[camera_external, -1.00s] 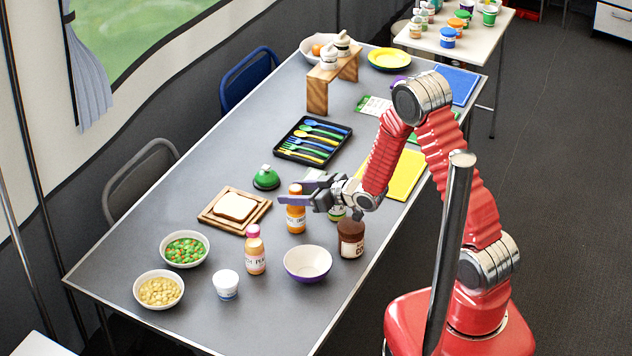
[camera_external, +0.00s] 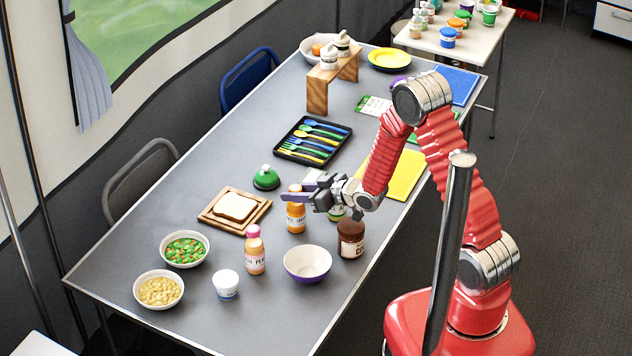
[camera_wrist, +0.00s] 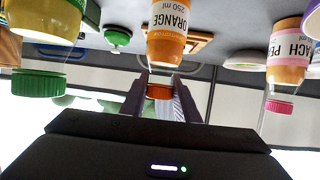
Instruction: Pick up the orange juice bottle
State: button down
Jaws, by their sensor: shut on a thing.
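The orange juice bottle (camera_external: 296,218) stands upright on the grey table, orange with a white label and an orange cap. In the wrist view, which is upside down, its label (camera_wrist: 169,20) reads "ORANGE 250 ml". My gripper (camera_external: 294,198) reaches in from the right at the height of the bottle's cap. In the wrist view my gripper (camera_wrist: 160,88) has one finger on each side of the cap and is shut on it. The bottle's base still appears to be at the table.
A peach bottle (camera_external: 255,255) with a pink cap stands in front and left. A white and purple bowl (camera_external: 308,262), a brown jar (camera_external: 351,240) and a bread board (camera_external: 258,218) are nearby. A green-lidded jar (camera_wrist: 40,83) is close in the wrist view.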

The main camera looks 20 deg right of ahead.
jog(key=shift+r, duration=0.1)
jog(key=shift+r, duration=4.95)
